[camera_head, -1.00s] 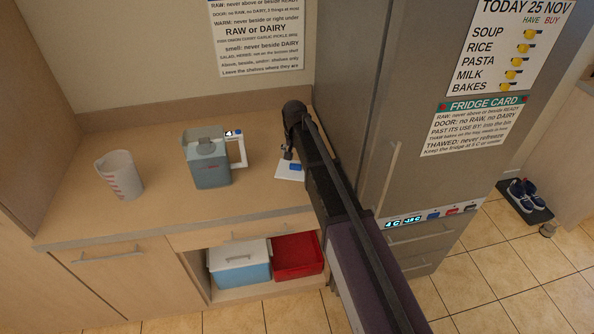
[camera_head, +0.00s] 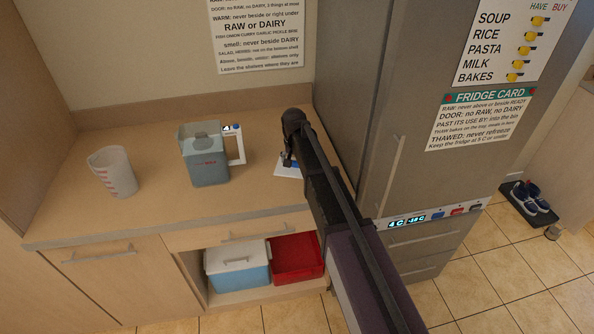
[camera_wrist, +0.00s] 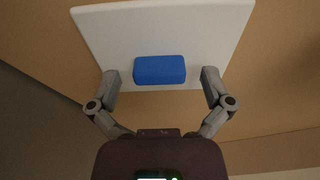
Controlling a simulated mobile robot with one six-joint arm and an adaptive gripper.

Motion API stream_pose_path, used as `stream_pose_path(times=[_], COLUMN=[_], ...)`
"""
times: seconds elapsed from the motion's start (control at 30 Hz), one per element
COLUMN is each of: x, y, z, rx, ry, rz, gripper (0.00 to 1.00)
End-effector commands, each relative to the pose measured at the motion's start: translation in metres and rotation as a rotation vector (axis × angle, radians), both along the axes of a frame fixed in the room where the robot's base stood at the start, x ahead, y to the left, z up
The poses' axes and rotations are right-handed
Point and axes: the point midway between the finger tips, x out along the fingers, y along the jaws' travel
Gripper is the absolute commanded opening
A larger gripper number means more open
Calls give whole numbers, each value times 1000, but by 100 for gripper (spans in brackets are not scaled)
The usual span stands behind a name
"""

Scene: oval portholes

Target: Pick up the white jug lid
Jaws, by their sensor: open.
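The white jug lid (camera_head: 283,172) lies flat on the counter, right of the jug and mostly hidden by my arm in the head view. In the wrist view the lid (camera_wrist: 110,40) is a white plate with a raised blue block, its handle (camera_wrist: 160,69), in the middle near one edge. My gripper (camera_wrist: 161,76) is open, with one finger on each side of the blue handle and a gap on both sides. In the head view my gripper (camera_head: 288,160) is just over the lid. The grey-blue jug (camera_head: 206,160) stands upright and uncovered, with a white handle.
A white cup with red marks (camera_head: 113,172) stands at the left of the counter (camera_head: 150,215). The tall fridge (camera_head: 365,90) stands close on the right of my arm. Below, an open shelf holds a blue-and-white box (camera_head: 238,272) and a red bin (camera_head: 296,258).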

Motion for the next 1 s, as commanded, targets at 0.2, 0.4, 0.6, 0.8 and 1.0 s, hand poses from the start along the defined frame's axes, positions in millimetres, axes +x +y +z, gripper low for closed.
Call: stream_pose_path(times=[0.2, 0.4, 0.6, 0.8, 1.0], x=[0, 0, 0, 0, 0], y=[0, 0, 0, 0, -1], z=[0, 0, 0, 0, 0], rx=[0, 0, 0, 0, 0], ry=[0, 0, 0, 0, 0], rz=[0, 0, 0, 0, -1], gripper=[100, 100, 94, 35, 7])
